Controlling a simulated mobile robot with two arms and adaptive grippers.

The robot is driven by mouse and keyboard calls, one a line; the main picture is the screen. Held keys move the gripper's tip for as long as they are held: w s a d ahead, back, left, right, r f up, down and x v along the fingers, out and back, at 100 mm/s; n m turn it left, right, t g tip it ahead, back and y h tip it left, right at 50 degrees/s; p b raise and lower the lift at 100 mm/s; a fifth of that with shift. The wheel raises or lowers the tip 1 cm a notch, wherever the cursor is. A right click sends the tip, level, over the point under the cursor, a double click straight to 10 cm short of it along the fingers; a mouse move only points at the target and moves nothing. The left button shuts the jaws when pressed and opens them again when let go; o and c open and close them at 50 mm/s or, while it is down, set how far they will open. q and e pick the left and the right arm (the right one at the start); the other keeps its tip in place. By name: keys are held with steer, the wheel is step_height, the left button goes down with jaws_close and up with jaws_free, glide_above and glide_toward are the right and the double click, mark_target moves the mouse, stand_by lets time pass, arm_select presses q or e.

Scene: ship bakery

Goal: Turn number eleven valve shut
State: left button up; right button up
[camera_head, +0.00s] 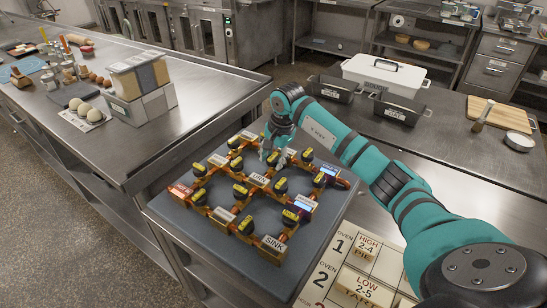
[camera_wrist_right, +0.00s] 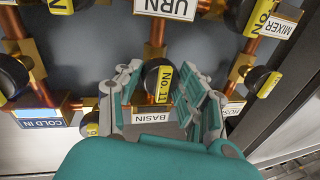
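The number eleven valve (camera_wrist_right: 165,84) is a dark round knob with a yellow "No. 11" bar, in the middle of the right wrist view. Its bar lies roughly in line with the copper pipe running between the "URN" plate (camera_wrist_right: 171,8) and the "BASIN" plate (camera_wrist_right: 150,118). My right gripper (camera_wrist_right: 163,88) is open, with one finger on each side of this knob; I cannot tell whether either finger touches it. In the head view my right gripper (camera_head: 278,152) reaches down to the far right side of the valve board (camera_head: 185,225). My left gripper is not in view.
Other yellow-barred valves stand close around, including a "No. 10" valve (camera_wrist_right: 259,16) at the upper right. A white lidded container (camera_head: 384,75) and dark pans (camera_head: 333,89) stand on the right-hand counter. The left counter (camera_head: 180,105) has clear steel near the board.

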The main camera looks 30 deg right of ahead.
steer(key=c, duration=0.5)
steer(key=shift+o, duration=0.2)
steer(key=m, duration=0.4)
steer(key=shift+h+b, duration=0.4)
steer(key=m, duration=0.3)
steer(key=shift+w+a+m+h, duration=0.1)
steer(key=shift+m+h, duration=0.2)
steer(key=shift+h, duration=0.1)
steer(key=m+g+b, duration=0.1)
steer(key=m, duration=0.4)
steer(key=shift+a+m+h, duration=0.1)
steer(key=shift+m+h, duration=0.2)
steer(key=shift+h, duration=0.1)
steer(key=m, duration=0.4)
steer(key=shift+w+m+g+h, duration=0.15)
steer(key=shift+m+g+h, duration=0.15)
steer(key=shift+g, duration=0.1)
